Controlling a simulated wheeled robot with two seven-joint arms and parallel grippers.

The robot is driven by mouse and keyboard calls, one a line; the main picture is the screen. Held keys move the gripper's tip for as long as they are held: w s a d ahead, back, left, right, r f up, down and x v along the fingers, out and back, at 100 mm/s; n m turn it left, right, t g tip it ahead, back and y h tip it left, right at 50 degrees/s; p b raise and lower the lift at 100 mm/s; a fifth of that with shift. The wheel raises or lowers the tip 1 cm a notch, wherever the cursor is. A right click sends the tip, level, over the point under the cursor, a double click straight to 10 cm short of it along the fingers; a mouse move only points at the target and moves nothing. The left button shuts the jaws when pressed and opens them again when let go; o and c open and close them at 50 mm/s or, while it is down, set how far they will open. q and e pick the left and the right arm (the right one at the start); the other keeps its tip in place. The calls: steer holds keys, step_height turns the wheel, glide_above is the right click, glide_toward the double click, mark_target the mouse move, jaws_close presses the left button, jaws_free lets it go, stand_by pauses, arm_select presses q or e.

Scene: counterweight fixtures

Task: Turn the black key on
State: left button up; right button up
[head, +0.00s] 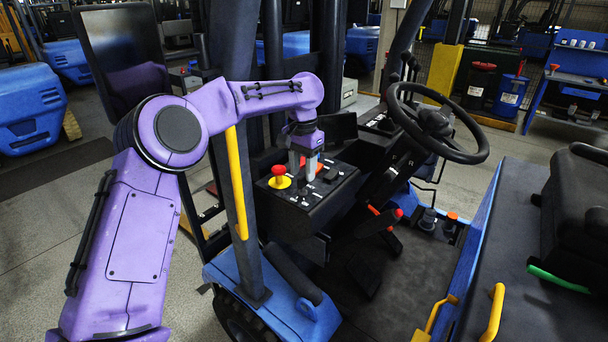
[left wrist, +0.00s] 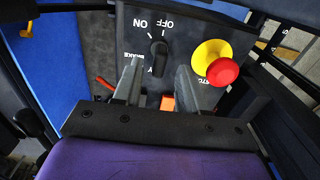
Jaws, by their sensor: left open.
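The black key (left wrist: 158,52) stands on a dark control panel (left wrist: 200,25) in the left wrist view, below upside-down ON and OFF labels. Its exact setting is hard to tell. My left gripper (left wrist: 157,78) is open, its two grey fingers apart with the key seen between and just beyond their tips. Nothing is held, and I cannot tell whether a finger touches the key. In the head view my left gripper (head: 303,166) points down over the panel (head: 308,217), and the key cannot be made out there. My right gripper is not in view.
A red emergency button (head: 279,170) on a yellow base sits close beside the fingers; it also shows in the left wrist view (left wrist: 222,71). A dark post with a yellow handrail (head: 237,185) stands left of the panel. The steering wheel (head: 437,122) and seat (head: 578,215) are to the right.

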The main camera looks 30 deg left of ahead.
arm_select(q)
steer(key=shift+f, duration=0.6)
steer(key=shift+s+f, duration=0.1)
steer(key=shift+f, duration=0.3)
steer(key=shift+d, duration=0.1)
jaws_close()
